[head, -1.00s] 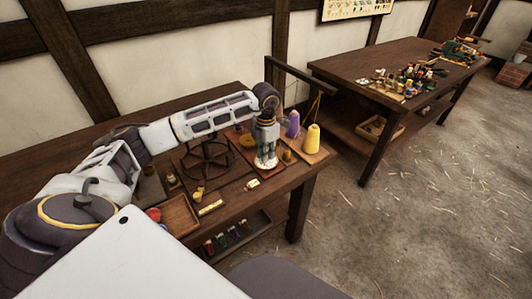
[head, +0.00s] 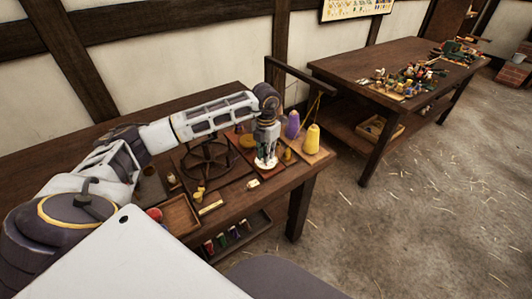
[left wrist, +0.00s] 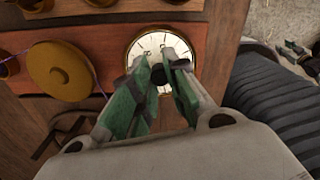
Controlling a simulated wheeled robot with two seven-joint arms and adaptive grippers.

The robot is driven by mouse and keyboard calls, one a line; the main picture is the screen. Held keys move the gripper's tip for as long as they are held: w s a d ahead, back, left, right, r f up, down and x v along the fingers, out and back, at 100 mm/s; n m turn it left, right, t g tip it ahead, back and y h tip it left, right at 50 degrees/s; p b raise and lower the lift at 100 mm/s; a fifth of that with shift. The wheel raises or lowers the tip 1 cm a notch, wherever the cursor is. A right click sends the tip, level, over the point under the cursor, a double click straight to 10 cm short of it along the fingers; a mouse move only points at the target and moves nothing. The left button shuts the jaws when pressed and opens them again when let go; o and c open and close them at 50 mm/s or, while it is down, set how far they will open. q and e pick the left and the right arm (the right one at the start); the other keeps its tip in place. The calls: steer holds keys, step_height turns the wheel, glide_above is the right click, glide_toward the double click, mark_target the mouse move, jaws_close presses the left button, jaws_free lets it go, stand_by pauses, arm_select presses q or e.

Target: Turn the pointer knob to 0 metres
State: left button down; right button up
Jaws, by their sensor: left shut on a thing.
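The dial (left wrist: 175,42) has a white face with black marks and a brass-coloured rim, and it shows at the top middle of the left wrist view. In the head view its white edge (head: 266,163) shows below my left gripper. The dark pointer knob (left wrist: 158,74) stands at the dial's middle. My left gripper (left wrist: 160,72), with green finger pads, points down over the dial and is shut on the knob. The fingers hide the near part of the face, so I cannot read where the pointer stands. My right gripper is in neither view.
A yellow cone (head: 312,138) and a purple cone (head: 292,125) of thread stand right of the dial. A dark spoked wheel (head: 205,160) stands to the left. A wooden tray (head: 180,215) lies near the front edge. A second cluttered bench (head: 400,65) stands at the back right.

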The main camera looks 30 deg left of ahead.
arm_select(q)
steer(key=c, duration=1.4)
jaws_free()
steer(key=shift+o, duration=0.2)
step_height(320, 180, up, 12)
